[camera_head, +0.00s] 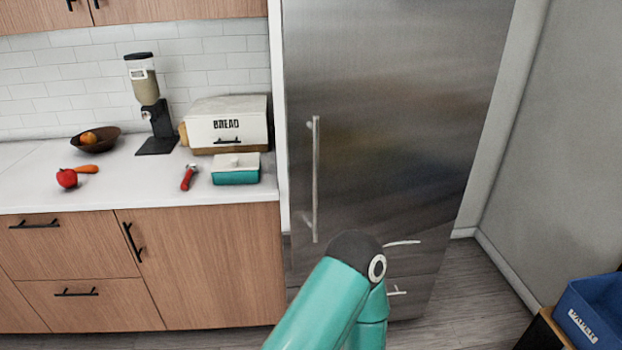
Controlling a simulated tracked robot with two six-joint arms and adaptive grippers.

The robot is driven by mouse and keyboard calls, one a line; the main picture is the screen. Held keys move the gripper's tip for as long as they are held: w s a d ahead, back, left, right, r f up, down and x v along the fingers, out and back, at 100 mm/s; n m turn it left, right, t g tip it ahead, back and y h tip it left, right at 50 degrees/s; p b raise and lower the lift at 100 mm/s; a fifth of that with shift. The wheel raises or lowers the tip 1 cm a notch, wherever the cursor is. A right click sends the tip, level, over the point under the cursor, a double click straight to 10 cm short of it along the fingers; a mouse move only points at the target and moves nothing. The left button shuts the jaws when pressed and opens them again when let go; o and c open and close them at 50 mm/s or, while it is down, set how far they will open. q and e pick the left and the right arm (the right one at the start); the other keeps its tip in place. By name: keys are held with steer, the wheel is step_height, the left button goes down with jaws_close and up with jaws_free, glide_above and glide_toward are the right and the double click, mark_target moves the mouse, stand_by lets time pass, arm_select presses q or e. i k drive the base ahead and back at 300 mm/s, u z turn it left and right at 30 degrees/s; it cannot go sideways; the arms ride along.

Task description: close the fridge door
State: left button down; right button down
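The stainless steel fridge door (400,110) stands right of the counter, with a long vertical handle (315,180) near its left edge. No fridge interior or clear gap shows along its edges, so it looks shut or almost shut; I cannot tell which. My teal arm (325,305) rises from the bottom middle in front of the lower fridge, its dark joint below the handle. It hides part of the fridge's lower front. Neither gripper's fingers can be made out. I cannot tell whether the arm touches the door.
Left is a white counter (110,185) with a bread box (228,125), a teal-and-white dish (236,170), a dispenser (150,105) and a fruit bowl (95,140). Lower fridge drawer handles (397,292) show. A blue bin (595,310) stands at lower right; floor between is clear.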

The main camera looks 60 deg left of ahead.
mark_target(387, 103)
steer(key=u, duration=0.1)
steer(key=k, duration=1.05)
steer(key=u, duration=0.4)
steer(key=i, duration=1)
steer(key=z, duration=0.1)
